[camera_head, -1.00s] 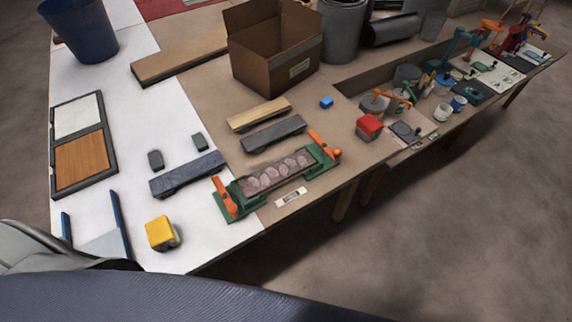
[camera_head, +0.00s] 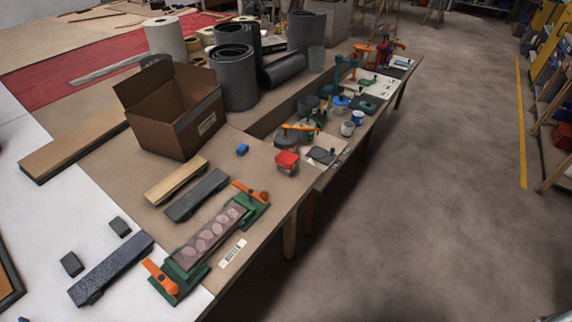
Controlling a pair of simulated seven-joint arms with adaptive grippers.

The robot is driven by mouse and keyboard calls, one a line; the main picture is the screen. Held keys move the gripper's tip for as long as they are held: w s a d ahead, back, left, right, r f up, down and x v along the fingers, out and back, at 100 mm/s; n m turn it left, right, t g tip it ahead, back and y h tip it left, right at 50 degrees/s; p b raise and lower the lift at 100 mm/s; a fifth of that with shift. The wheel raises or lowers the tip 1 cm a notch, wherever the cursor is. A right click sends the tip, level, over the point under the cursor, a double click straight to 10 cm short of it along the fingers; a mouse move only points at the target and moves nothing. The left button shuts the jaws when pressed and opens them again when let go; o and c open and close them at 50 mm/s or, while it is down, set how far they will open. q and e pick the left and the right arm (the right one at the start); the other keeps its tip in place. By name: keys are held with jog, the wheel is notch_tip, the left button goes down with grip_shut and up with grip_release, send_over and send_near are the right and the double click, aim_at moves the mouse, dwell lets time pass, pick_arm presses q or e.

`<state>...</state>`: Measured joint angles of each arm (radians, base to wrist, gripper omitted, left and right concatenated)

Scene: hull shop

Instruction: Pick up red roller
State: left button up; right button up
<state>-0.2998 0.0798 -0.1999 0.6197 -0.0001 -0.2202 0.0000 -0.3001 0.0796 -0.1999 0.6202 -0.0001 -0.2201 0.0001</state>
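I cannot make out a red roller for certain. A small red-and-blue item (camera_head: 384,52) stands at the far end of the long bench, among orange- and teal-handled tools, too small to identify. A red-topped block (camera_head: 287,160) sits nearer, at the bench's right edge. An orange-handled tool (camera_head: 300,128) lies across dark tins just behind it. Neither of my grippers is in view.
An open cardboard box (camera_head: 178,112) and dark rolls (camera_head: 236,80) stand on the bench. A green clamp fixture with orange levers (camera_head: 208,236) holds a strip near the front edge. The floor (camera_head: 430,220) to the right is clear.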

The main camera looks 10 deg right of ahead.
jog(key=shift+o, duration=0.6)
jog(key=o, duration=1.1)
